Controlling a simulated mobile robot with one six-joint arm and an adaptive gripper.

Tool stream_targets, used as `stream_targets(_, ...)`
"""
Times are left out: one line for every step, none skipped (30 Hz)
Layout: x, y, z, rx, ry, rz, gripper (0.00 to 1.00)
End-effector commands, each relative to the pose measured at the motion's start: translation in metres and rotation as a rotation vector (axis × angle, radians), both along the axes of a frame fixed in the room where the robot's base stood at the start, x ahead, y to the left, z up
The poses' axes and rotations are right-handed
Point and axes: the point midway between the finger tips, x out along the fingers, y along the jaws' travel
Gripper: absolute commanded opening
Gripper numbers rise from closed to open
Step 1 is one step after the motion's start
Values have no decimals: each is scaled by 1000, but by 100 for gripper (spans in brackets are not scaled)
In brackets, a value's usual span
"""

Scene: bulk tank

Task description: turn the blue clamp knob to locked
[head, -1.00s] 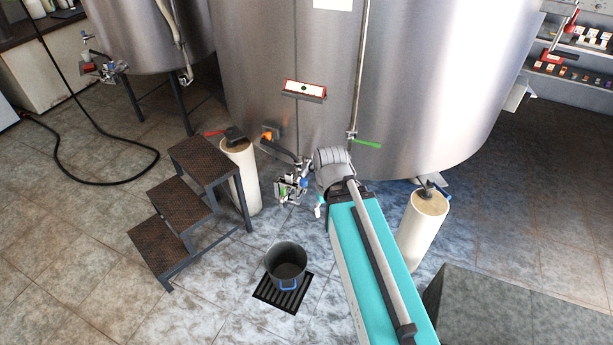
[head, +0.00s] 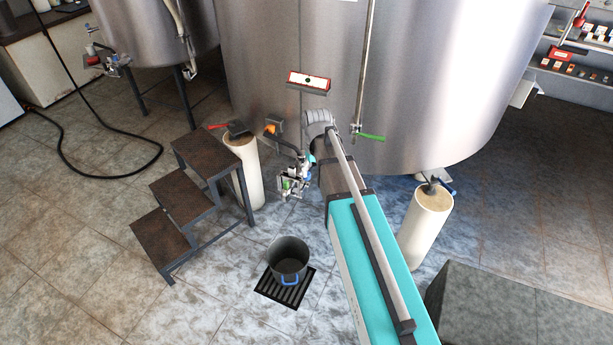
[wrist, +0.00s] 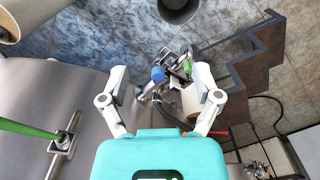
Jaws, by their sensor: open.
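The blue clamp knob (wrist: 158,73) shows in the wrist view on a metal valve assembly, beside a green part (wrist: 187,67). My gripper (wrist: 160,77) is open, with one white finger on each side of the knob in the picture. Clear gaps show between the knob and both fingers, and nothing is held. I cannot tell how far beyond the fingertips the knob lies. In the head view the valve assembly (head: 292,182) sits low at the front of the big steel tank (head: 400,90). There my arm hides most of my gripper.
A dark bucket (head: 288,256) stands on a floor grate below the valve. Brown steps (head: 180,195) and a cream pillar (head: 243,175) are to the left. A green-handled valve (head: 370,137) is on the tank at the right. Open tiled floor lies in front.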

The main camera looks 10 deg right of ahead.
Motion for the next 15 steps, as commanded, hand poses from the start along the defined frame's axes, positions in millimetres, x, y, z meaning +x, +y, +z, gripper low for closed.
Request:
stream_targets(33, 0, -6, 0, 0, 10, 82)
stream_targets(45, 0, -7, 0, 0, 17, 82)
stream_targets(60, 0, -9, 0, 0, 25, 82)
stream_targets(71, 0, -11, 0, 0, 31, 82)
stream_targets(82, 0, -12, 0, 0, 36, 82)
stream_targets(94, 0, -14, 0, 0, 44, 82)
stream_targets(103, 0, -15, 0, 0, 50, 82)
stream_targets(111, 0, -16, 0, 0, 54, 82)
stream_targets(120, -1, -17, 0, 0, 59, 82)
stream_targets(126, -1, -17, 0, 0, 63, 82)
stream_targets(131, -1, -18, 0, 0, 66, 82)
stream_targets(136, -1, -19, 1, 0, 69, 82)
stream_targets(140, -1, -19, 1, 0, 72, 82)
stream_targets(142, -1, -19, 1, 0, 74, 82)
stream_targets(144, -1, -19, 1, 0, 76, 82)
